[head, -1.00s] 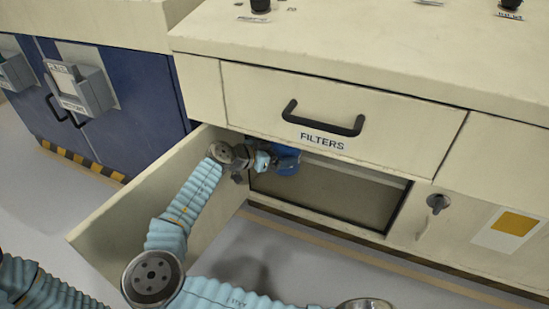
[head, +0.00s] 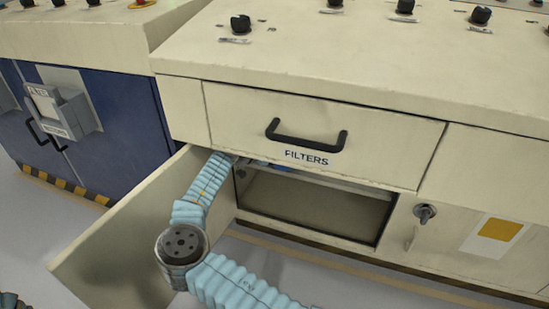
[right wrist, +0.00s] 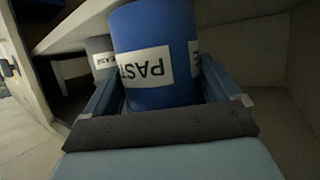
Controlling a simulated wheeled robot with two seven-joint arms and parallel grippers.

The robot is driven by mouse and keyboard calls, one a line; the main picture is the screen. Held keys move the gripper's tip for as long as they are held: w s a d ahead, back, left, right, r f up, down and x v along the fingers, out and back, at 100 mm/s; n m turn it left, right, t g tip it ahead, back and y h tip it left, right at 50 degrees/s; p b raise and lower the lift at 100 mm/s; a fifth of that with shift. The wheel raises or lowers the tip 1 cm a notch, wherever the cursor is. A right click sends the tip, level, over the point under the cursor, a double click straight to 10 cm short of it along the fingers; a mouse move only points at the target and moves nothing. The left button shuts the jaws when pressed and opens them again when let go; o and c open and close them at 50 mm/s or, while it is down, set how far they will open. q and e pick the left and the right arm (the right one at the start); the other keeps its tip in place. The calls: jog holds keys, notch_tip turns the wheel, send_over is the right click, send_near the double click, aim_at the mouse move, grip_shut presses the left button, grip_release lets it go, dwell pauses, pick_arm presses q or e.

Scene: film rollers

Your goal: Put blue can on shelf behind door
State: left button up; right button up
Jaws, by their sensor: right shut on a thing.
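The blue can (right wrist: 155,60) with a white label fills the middle of the right wrist view. Its lettering reads upside down there. My right gripper (right wrist: 157,85) is shut on it, with one finger on each side. In the head view my right arm reaches past the open cream door (head: 125,235) into the cabinet opening below the FILTERS drawer. A pale shelf board (right wrist: 75,25) shows at the upper left in the right wrist view. Whether the can touches a shelf cannot be told.
A grey can (right wrist: 100,48) with a white label stands behind the blue can, to its left. The FILTERS drawer (head: 315,125) is closed above the opening. The cabinet interior (head: 310,208) looks clear at right. A blue cabinet (head: 110,125) stands at left.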

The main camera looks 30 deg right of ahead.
jog(key=shift+w+d+f+b, duration=0.1)
jog(key=shift+w+d+b, duration=0.25)
jog(key=shift+w+d, duration=0.8)
jog(key=shift+w+d+f+b, duration=0.1)
jog(key=shift+w+d+b, duration=0.25)
jog(key=shift+w+d, duration=0.8)
jog(key=shift+s+d, duration=0.15)
jog(key=shift+s, duration=0.05)
jog(key=shift+f+b, duration=0.65)
jog(key=shift+b, duration=0.1)
jog(key=o, duration=0.8)
jog(key=shift+o, duration=0.2)
